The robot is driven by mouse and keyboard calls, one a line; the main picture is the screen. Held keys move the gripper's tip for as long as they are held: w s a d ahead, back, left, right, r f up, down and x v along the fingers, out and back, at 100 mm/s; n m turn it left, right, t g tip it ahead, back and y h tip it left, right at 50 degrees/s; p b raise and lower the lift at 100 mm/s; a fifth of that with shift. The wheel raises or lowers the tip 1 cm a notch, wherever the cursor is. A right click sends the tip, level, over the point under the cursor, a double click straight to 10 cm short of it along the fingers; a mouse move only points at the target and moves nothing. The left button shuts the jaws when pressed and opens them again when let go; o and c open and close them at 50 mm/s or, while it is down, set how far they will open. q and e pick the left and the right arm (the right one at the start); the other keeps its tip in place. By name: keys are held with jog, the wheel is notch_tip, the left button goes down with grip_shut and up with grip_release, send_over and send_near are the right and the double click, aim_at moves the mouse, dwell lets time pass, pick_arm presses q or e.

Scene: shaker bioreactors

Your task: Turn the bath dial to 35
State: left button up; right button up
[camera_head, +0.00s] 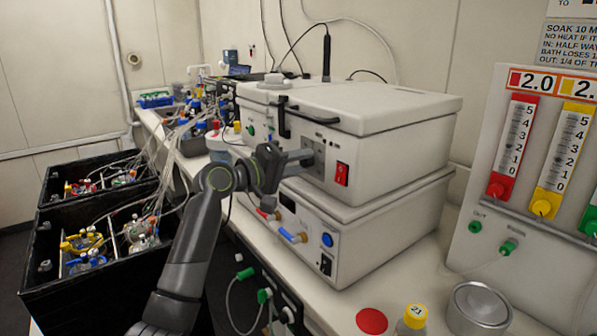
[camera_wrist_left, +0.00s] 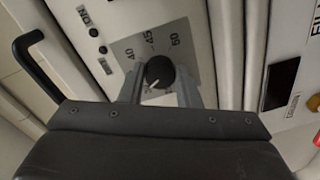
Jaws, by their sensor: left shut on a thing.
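The bath dial (camera_wrist_left: 160,71) is a round black knob on a grey scale plate (camera_wrist_left: 128,48) in the left wrist view. The numbers 40, 45 and what looks like 50 or 60 show around its upper side. Its white mark points to the lower left in that view; the figures near it are too small or covered to read. My left gripper (camera_wrist_left: 160,88) is shut on the dial, one finger at each side. In the head view my left gripper (camera_head: 303,157) reaches the front of the upper white bath (camera_head: 372,135), and its fingers hide the dial. My right gripper is not in view.
A red switch (camera_head: 342,174) sits just right of the dial plate. A black lid handle (camera_head: 284,117) stands out above my gripper. A second white unit (camera_head: 385,235) is below. Black crates (camera_head: 100,262) with tubing stand at the left. A metal tin (camera_head: 479,305) is front right.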

pick_arm(q)
jog(key=m+b, duration=0.2)
jog(key=m, duration=0.1)
jog(key=m+b, duration=0.1)
jog(key=m, duration=0.1)
jog(key=shift+f, duration=0.25)
jog(key=shift+b, duration=0.3)
jog(key=o, duration=1)
jog(key=shift+r, duration=0.1)
jog(key=shift+f+b+v, duration=0.15)
jog(key=shift+b+v, duration=0.45)
jog(key=shift+v, duration=3.8)
jog(key=shift+f+b+v, duration=0.1)
jog(key=shift+b+v, duration=0.5)
jog(key=shift+v, duration=3.75)
jog(key=shift+s+d, duration=0.1)
